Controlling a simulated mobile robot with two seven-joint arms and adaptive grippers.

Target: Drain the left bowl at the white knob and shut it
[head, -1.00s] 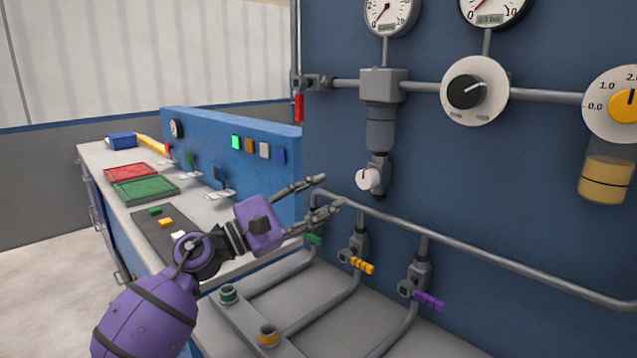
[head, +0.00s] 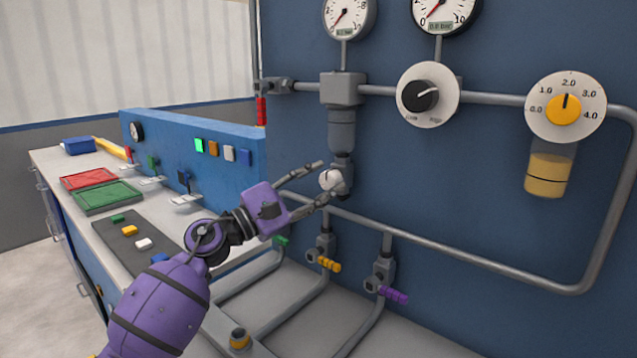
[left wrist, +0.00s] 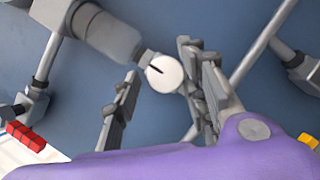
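The left bowl (head: 342,128) is a dark grey cylinder under a square grey block on the blue panel. Below it, the round white knob (head: 330,180) sits on a grey drain fitting. My left gripper (head: 322,182) is open, its two fingertips above and below the knob. In the left wrist view, the white knob (left wrist: 166,74) with a dark slanted mark lies between the spread fingers of my left gripper (left wrist: 160,62), nearer the right finger. Whether either finger touches it cannot be told. The bowl (left wrist: 105,35) shows above left. My right gripper is not in view.
Two gauges (head: 349,14) sit above. A black dial (head: 420,96) and a yellow dial (head: 564,109) over an amber-filled bowl (head: 548,175) are to the right. A pipe (head: 450,252) with yellow (head: 329,264) and purple (head: 393,294) valve handles runs below. A bench (head: 66,165) stands left.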

